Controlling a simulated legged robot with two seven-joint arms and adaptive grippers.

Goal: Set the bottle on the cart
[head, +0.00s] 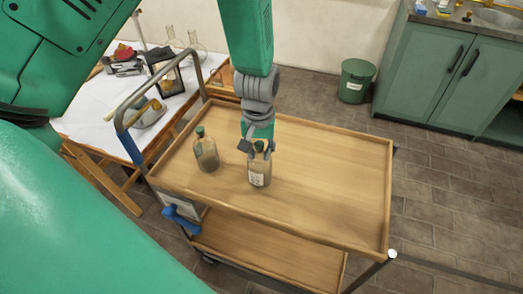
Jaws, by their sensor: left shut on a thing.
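A bottle with a white label and green cap (259,175) is at the wooden cart's (330,180) top tray, near its middle. My left gripper (258,151) comes down from above and is shut on the top of this bottle. The bottle is upright, and its base is at or very close to the tray; I cannot tell whether it touches. A second bottle with a green cap (206,152) stands upright on the tray to the left. My right gripper is not in view.
The tray has a raised rim, and its right half is bare. The cart's push handle (134,97) rises at the left. A cluttered white table (92,125) stands behind it. A green bin (356,82) and green cabinets (460,75) are at the back right.

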